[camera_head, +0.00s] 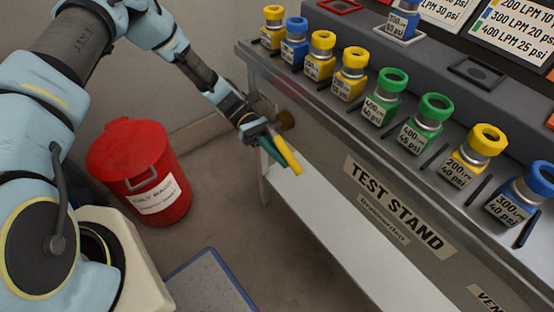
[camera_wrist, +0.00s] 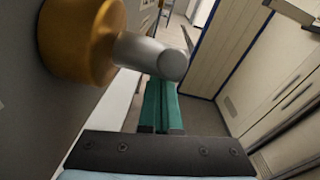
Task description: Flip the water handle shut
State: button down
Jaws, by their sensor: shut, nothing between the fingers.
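A yellow handle bar (camera_head: 286,155) sticks out from the front of the test stand near its left end, beside a brass-coloured round fitting (camera_head: 286,120). In the wrist view the brass fitting (camera_wrist: 82,38) is at upper left, with a grey stem (camera_wrist: 150,54) reaching right from it to a rounded end; the yellow part does not show there. My gripper (camera_head: 272,158) has green fingers lying alongside the yellow bar. In the wrist view my gripper (camera_wrist: 161,105) is shut and empty, its fingers pointing away just under the stem's rounded end. I cannot tell whether they touch it.
The test stand (camera_head: 430,215) runs along the right, with several coloured bottle-like fittings (camera_head: 377,97) on its ledge. A white lower shelf (camera_head: 330,235) lies below. A red lidded bin (camera_head: 140,170) stands left of my gripper. Floor between is clear.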

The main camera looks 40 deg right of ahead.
aim_at(288, 155)
jog(key=g, duration=0.1)
jog(key=s+r+g+b, duration=0.1)
jog(key=shift+r+g, duration=0.15)
jog(key=shift+g, duration=0.25)
jog(key=shift+s+r, duration=0.25)
jog(key=shift+r, duration=0.2)
